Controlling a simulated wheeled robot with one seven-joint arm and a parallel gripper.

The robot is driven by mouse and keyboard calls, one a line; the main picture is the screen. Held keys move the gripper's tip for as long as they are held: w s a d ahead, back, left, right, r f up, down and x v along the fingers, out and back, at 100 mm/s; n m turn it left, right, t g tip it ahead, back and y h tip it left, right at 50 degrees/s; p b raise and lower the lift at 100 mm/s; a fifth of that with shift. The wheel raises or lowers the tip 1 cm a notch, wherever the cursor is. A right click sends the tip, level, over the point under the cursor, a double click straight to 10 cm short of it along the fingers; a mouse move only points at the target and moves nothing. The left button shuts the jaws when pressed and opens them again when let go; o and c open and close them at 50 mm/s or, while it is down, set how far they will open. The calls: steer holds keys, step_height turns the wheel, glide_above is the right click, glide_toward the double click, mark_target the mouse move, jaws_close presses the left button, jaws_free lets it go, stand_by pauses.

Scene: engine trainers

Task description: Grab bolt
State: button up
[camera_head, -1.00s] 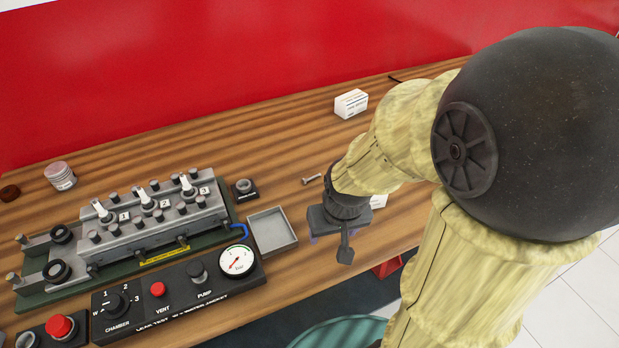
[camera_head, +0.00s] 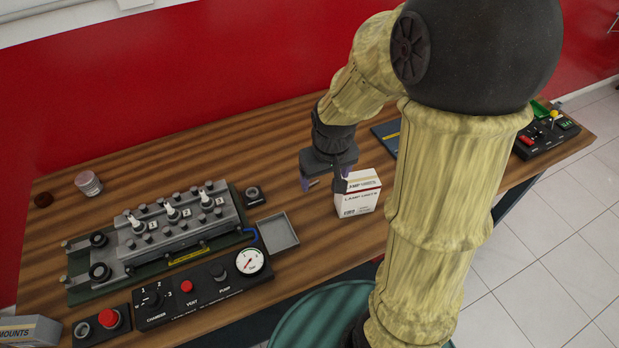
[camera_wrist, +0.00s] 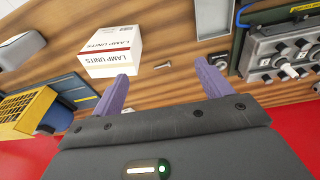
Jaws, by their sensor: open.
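The bolt (camera_wrist: 162,66) is small and grey and lies on its side on the wooden table. In the wrist view it shows just beyond and between my two purple fingertips, apart from both. My gripper (camera_wrist: 161,74) is open and empty. In the head view my gripper (camera_head: 324,184) points down above the table, left of the lamp units box. A small bit of the bolt seems to show beside the left finger there, mostly hidden by the gripper.
The white lamp units box (camera_head: 359,198) stands close right of my gripper. A grey tray (camera_head: 278,233), a washer block (camera_head: 254,195) and the engine head (camera_head: 172,235) lie to the left. A control box (camera_head: 545,138) is at the far right. Bare wood surrounds the bolt.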

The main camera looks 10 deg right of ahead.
steer(key=w+d+f+n, duration=0.1)
steer(key=w+f+n, duration=0.1)
steer(key=w, duration=0.9)
steer(key=shift+w+y, duration=0.4)
steer(key=shift+d, duration=0.1)
steer(key=shift+f, duration=0.1)
steer(key=p, duration=0.1)
glide_above(311, 184)
steer(key=s, duration=0.1)
steer(key=shift+g, duration=0.3)
step_height(311, 184, down, 11)
steer(key=shift+d, duration=0.1)
steer(key=shift+f, duration=0.5)
steer(key=shift+f, duration=0.15)
steer(key=f, duration=0.1)
steer(key=f+p, duration=0.1)
steer(key=f, duration=0.3)
steer(key=shift+w+p, duration=0.3)
steer(key=shift+w, duration=0.05)
steer(key=shift+r, duration=0.1)
